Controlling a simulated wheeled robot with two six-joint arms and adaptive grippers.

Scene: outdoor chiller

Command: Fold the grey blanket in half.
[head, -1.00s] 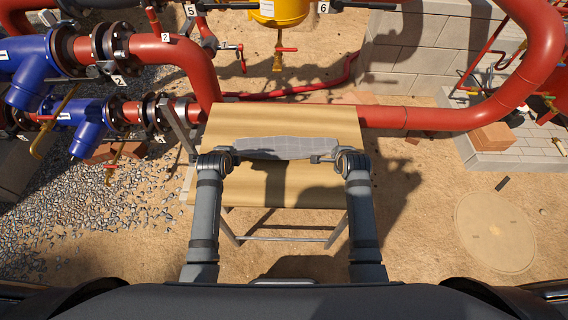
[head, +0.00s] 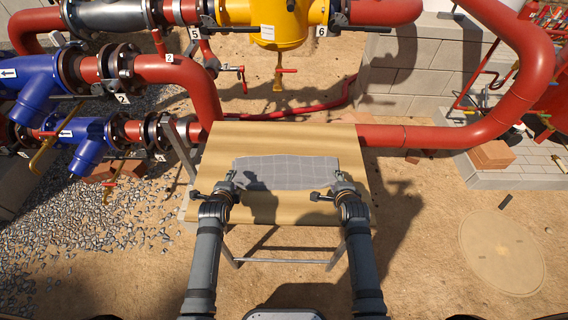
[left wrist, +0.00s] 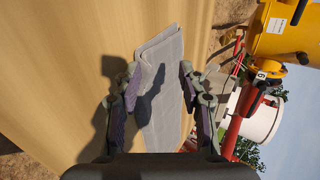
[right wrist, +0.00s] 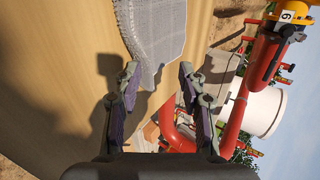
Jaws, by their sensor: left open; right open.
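The grey blanket (head: 285,173) lies on the tan tabletop (head: 275,140) as a wide, shallow strip. In the left wrist view its end (left wrist: 160,48) shows a doubled edge, like stacked layers. My left gripper (head: 219,184) is open at the blanket's left end; in its wrist view the blanket lies between and beyond the fingers. My right gripper (head: 328,187) is open at the right end; in its wrist view the blanket (right wrist: 165,25) reaches down toward the gap between the fingers. Neither gripper holds the cloth. Contact with it is unclear.
Red pipes (head: 430,137) run behind the table, with blue valves (head: 90,140) to the left and a yellow housing (head: 275,22) at the back. The tabletop's front part (head: 275,210) is bare. Gravel lies left of the table.

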